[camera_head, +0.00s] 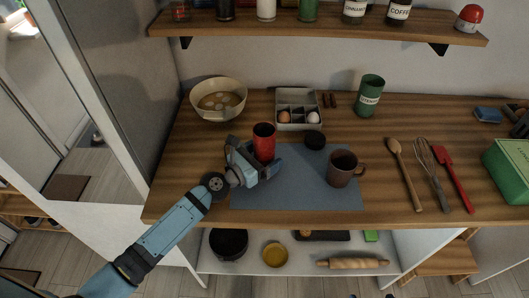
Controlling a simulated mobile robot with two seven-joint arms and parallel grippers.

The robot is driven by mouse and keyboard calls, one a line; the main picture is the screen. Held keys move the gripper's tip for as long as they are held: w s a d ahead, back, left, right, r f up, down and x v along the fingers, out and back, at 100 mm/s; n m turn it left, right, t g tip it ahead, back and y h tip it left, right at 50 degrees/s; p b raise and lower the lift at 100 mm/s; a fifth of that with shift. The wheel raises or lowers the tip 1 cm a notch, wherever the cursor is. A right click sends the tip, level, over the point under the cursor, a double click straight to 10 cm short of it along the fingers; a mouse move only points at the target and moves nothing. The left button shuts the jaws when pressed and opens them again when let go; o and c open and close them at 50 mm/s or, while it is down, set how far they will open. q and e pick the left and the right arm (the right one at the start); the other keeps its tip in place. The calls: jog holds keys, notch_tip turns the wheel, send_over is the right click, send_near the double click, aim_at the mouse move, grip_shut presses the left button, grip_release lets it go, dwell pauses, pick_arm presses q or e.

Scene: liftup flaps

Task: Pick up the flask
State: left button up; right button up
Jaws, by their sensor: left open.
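A red flask (264,139), open at the top, stands upright at the back left of the blue-grey mat (310,192). My left gripper (258,163) reaches in from the left at the flask's lower part. Its jaws are open, one finger on the left of the flask and the other in front and to the right. The gripper hides the flask's base, and I cannot tell whether the fingers touch it. My right gripper does not show.
A dark mug (342,169) stands on the mat's right. A bowl (219,99), an egg tray (298,124) and a green canister (369,95) stand behind. A wooden spoon (404,175), whisk and red spatula lie right. A shelf (320,27) with jars hangs above.

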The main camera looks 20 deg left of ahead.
pick_arm(q)
jog(key=c, duration=1.3)
jog(key=shift+r, duration=0.25)
jog(key=shift+r+p, duration=0.7)
notch_tip(320, 180, up, 18)
jog(key=p, duration=0.7)
